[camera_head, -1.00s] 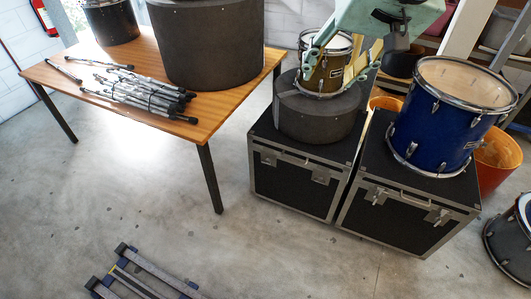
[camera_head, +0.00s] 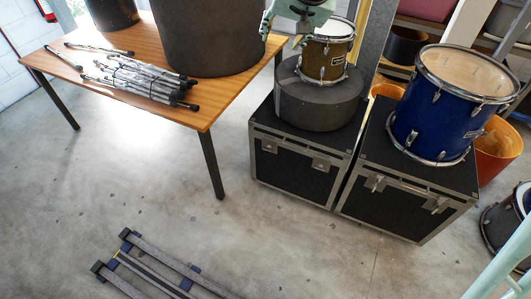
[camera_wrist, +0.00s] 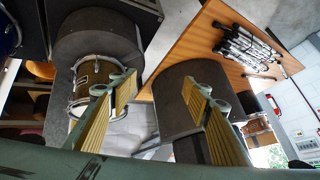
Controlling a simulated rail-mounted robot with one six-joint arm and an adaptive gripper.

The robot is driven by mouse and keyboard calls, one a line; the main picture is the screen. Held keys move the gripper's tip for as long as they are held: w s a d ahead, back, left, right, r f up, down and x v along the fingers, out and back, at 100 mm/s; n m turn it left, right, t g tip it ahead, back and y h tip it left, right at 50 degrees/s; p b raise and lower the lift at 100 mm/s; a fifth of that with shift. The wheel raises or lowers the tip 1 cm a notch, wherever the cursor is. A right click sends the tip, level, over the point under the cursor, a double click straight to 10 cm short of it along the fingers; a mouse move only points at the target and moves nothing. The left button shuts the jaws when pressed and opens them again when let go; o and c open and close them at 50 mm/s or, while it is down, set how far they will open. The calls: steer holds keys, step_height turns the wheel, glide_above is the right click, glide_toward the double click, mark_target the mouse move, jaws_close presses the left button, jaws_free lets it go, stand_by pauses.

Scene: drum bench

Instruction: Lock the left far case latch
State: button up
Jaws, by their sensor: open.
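The left case (camera_head: 289,175) is a black flight case with metal edges on the floor. Two metal latches show on its front, a left one (camera_head: 269,145) and a right one (camera_head: 320,164); they look flat, but whether they are locked is too small to tell. The right case (camera_head: 395,206) has a left latch (camera_head: 375,183) and a right latch (camera_head: 436,205) that seem to stick out. My gripper (camera_head: 286,34) is open and empty, above and behind the left case, beside the gold drum. In the wrist view my gripper (camera_wrist: 158,84) shows both ribbed fingers apart; no latch shows there.
A dark round case (camera_head: 318,102) carrying the gold drum (camera_head: 325,58) stands on the left case. The blue drum (camera_head: 435,115) stands on the right case. A wooden table (camera_head: 215,98) is at the left, with a stand bundle (camera_head: 145,80).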

steer(key=w+a+f+t, duration=0.1)
steer(key=w+a+f, duration=0.55)
steer(key=w, duration=0.35)
steer(key=w+a+f+m+t+h+p, duration=0.1)
steer(key=w+a+f, duration=0.2)
steer(key=w+f, duration=0.35)
steer(key=w+a+f+m+t+h+p, duration=0.1)
steer(key=w+a+f, duration=0.3)
steer(key=f, duration=0.6)
steer(key=t+h+p, duration=0.4)
steer(key=t+h, duration=0.2)
steer(key=h, duration=0.1)
glide_toward(267, 150)
steer(key=s+a, duration=0.3)
steer(key=s, duration=0.1)
steer(key=shift+s+d+f+n+h, duration=0.15)
steer(key=shift+s+d+n+h, duration=0.15)
steer(key=shift+s+n, duration=0.1)
steer(key=shift+w, duration=0.15)
steer(key=shift+b+x, duration=0.55)
steer(key=shift+x, duration=6.25)
